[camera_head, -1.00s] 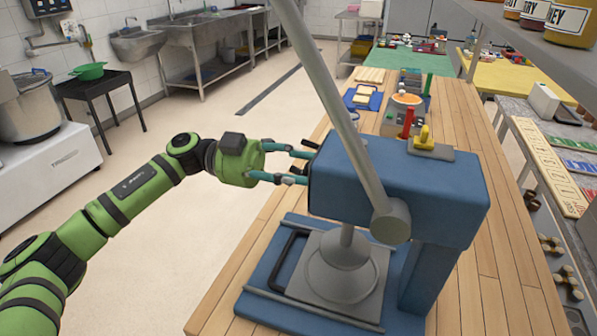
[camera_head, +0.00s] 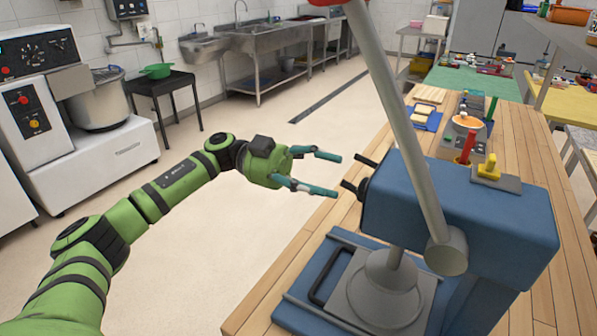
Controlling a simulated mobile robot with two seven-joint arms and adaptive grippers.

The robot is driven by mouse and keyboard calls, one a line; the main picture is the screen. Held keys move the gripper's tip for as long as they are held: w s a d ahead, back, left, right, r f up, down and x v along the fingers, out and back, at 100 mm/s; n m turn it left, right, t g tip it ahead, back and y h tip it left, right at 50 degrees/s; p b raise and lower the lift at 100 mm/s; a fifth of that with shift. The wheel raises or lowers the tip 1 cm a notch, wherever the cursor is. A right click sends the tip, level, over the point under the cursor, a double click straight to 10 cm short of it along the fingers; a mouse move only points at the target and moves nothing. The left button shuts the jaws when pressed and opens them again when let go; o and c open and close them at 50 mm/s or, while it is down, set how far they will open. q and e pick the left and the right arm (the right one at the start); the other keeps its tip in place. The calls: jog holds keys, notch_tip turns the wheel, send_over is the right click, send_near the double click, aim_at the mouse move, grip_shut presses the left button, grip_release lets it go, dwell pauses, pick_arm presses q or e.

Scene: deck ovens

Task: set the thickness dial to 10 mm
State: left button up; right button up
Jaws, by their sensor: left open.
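A blue press-like machine (camera_head: 465,205) stands on the wooden table, with a long grey lever (camera_head: 405,120) rising from its side and a round grey head above a plate. On its left end a dark, pronged part (camera_head: 360,187) sticks out; it may be the thickness dial. It is seen edge-on, so no scale or setting can be read. My left gripper (camera_head: 338,176) is open and empty, its two teal fingers pointing at the dark part with a small gap between. My right gripper is not in view.
Behind the machine on the table are a yellow-handled block (camera_head: 490,170), a device with a red handle (camera_head: 466,148) and a blue tray (camera_head: 422,117). Open floor (camera_head: 240,190) lies left of the table. A black stand with a green bowl (camera_head: 157,71) is farther left.

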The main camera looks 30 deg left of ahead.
pick_arm(q)
jog(key=a, duration=0.6)
jog(key=shift+f, duration=0.15)
